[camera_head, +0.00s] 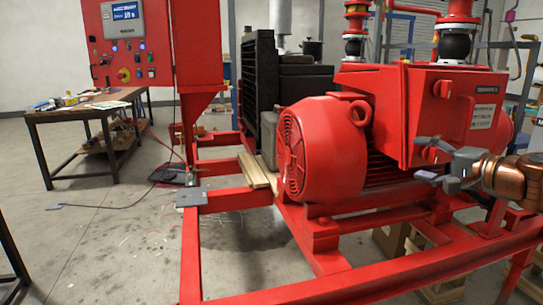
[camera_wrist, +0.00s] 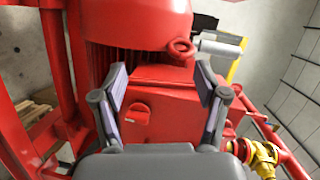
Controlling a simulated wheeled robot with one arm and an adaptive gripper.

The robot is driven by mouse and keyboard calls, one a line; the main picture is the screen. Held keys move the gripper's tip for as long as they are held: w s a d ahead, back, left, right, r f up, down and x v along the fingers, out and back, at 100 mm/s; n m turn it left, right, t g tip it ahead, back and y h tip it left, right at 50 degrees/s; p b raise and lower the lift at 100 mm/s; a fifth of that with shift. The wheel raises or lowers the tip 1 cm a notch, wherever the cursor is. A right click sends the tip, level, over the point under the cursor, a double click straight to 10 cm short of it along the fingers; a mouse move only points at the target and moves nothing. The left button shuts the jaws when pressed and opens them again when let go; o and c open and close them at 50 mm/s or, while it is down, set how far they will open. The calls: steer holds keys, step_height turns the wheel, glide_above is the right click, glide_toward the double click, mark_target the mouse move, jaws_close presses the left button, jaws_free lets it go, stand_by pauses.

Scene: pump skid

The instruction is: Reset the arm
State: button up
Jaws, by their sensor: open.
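My gripper (camera_head: 432,160) shows at the right in the head view, in front of the red motor's terminal box (camera_head: 420,115). In the wrist view my gripper (camera_wrist: 161,95) has its two fingers spread wide apart with nothing between them. Beyond the fingers is the red box face with a red rotary knob (camera_wrist: 137,113). The knob also shows in the head view (camera_head: 432,150), close to the fingers and partly covered by them. I cannot tell whether a finger touches the box or knob. The red motor (camera_head: 325,145) sits left of the gripper.
A red control cabinet (camera_head: 135,45) stands at the upper left, with a workbench (camera_head: 50,118) behind it. Red skid beams (camera_head: 330,288) run below the arm. A yellow and red valve fitting (camera_wrist: 262,155) is at the lower right of the wrist view. The floor at left is mostly clear.

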steer(key=s+a+n+g+p, duration=0.4)
steer(key=s+a+g+p, duration=0.15)
steer(key=a, duration=0.65)
steer(key=s+a+n+g+p, duration=0.4)
steer(key=s+a+p, duration=0.25)
steer(key=a, duration=0.55)
steer(key=s+d+f+n+g+h+p, duration=0.1)
steer(key=s+d+g+h+p, duration=0.2)
steer(key=s, duration=0.9)
steer(key=s+d+f+n+g+h+p, duration=0.1)
steer(key=s+d+g+h+p, duration=0.2)
steer(key=s+p, duration=0.7)
steer(key=s+g+h, duration=0.1)
steer(key=s, duration=0.2)
steer(key=shift+d+n, duration=0.15)
steer(key=shift+n, duration=0.25)
steer(key=shift+f, duration=0.1)
